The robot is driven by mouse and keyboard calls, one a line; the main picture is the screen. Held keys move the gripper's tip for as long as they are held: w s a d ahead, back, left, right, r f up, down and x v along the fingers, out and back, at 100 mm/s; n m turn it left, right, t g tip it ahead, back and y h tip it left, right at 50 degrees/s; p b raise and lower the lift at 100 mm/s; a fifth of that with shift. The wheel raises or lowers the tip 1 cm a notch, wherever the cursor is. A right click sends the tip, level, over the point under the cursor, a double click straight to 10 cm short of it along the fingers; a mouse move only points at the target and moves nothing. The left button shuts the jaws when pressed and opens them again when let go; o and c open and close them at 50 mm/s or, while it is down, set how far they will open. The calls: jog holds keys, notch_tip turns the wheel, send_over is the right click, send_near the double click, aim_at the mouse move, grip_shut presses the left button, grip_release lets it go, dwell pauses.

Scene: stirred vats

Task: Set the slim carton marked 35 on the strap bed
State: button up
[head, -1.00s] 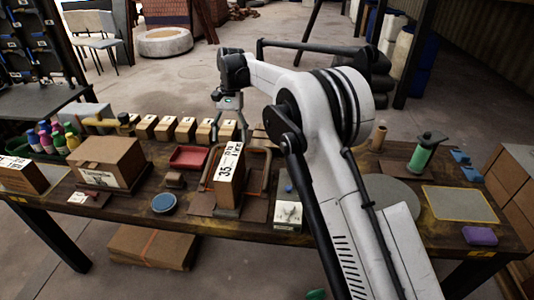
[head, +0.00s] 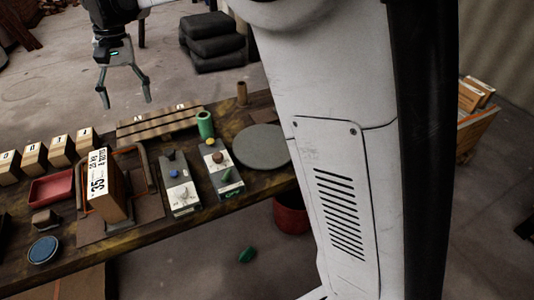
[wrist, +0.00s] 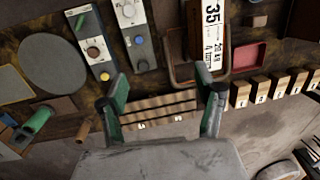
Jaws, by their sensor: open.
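The slim carton (head: 105,185) marked 35 stands upright on the bench, pale brown with a white label. It also shows in the wrist view (wrist: 211,40). It stands at a flat bed with rounded brown rails (head: 147,170); I cannot tell if this is the strap bed, or how the carton's base meets it. My gripper (head: 126,103) is open and empty, pointing down beyond the bench's far edge, apart from the carton. In the wrist view my open fingers (wrist: 164,88) straddle a slatted wooden rack (wrist: 155,107) in the picture.
A red tray (head: 50,188) and a blue round dish (head: 43,250) lie left of the carton. Two grey control boxes (head: 180,185) stand right of it. A green cylinder (head: 205,124) and a grey disc (head: 262,146) are farther right. Several small numbered boxes (head: 61,150) line the far edge.

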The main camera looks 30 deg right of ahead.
jog(key=s+d+r+t, duration=0.4)
jog(key=s+d, duration=0.9)
jog(key=d, duration=0.1)
jog(key=s+d+f+t, duration=0.1)
jog(key=s+d+f, duration=0.1)
jog(key=s, duration=0.3)
jog(key=s+d+f+t+h, duration=0.1)
jog(key=s+d+f, duration=0.2)
jog(key=s+d, duration=0.2)
jog(key=s+d+f+t, duration=0.2)
jog(key=s+d+f, duration=0.1)
jog(key=s, duration=0.3)
jog(key=shift+s+d+f, duration=0.2)
jog(key=shift+s+d, duration=0.1)
jog(key=shift+s, duration=0.05)
